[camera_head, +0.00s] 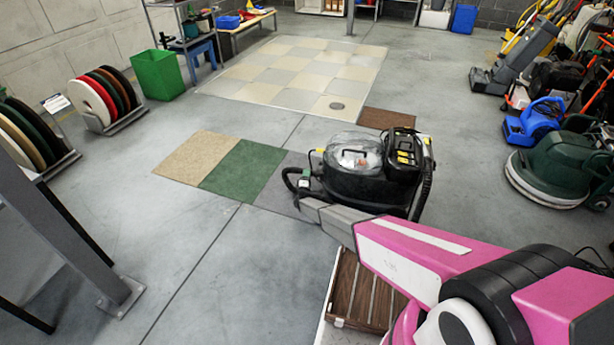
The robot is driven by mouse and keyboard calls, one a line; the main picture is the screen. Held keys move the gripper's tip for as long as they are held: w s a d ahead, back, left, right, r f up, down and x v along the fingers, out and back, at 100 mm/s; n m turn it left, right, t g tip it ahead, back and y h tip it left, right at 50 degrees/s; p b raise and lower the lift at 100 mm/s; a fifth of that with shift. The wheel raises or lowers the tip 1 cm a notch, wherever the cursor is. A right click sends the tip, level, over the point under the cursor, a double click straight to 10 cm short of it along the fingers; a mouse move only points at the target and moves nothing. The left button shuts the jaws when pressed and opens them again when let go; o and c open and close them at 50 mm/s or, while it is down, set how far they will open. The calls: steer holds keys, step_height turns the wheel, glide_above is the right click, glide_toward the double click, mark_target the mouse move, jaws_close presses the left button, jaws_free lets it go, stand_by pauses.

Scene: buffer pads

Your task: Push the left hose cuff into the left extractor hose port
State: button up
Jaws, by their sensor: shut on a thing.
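The extractor (352,180) is a black machine with a clear dome, standing on the floor in the middle of the camera_head view. A black hose (287,180) curves out at its left side. My gripper (304,183) is small in this view, at the end of my pink and grey arm, close against the extractor's left side. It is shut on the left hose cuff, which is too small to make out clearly. The left hose port is not clear either, so I cannot tell whether the cuff touches it or how it is aligned.
Tan, green and grey carpet pads (243,167) lie left of the extractor. A slatted brown panel (366,292) is below my arm. Grey posts (60,220) stand at left, racks of round pads (105,97) behind them. Floor machines (562,160) line the right. Open floor lies front left.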

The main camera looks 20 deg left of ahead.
steer(key=shift+d, duration=0.7)
steer(key=o, duration=1)
steer(key=shift+a, duration=0.1)
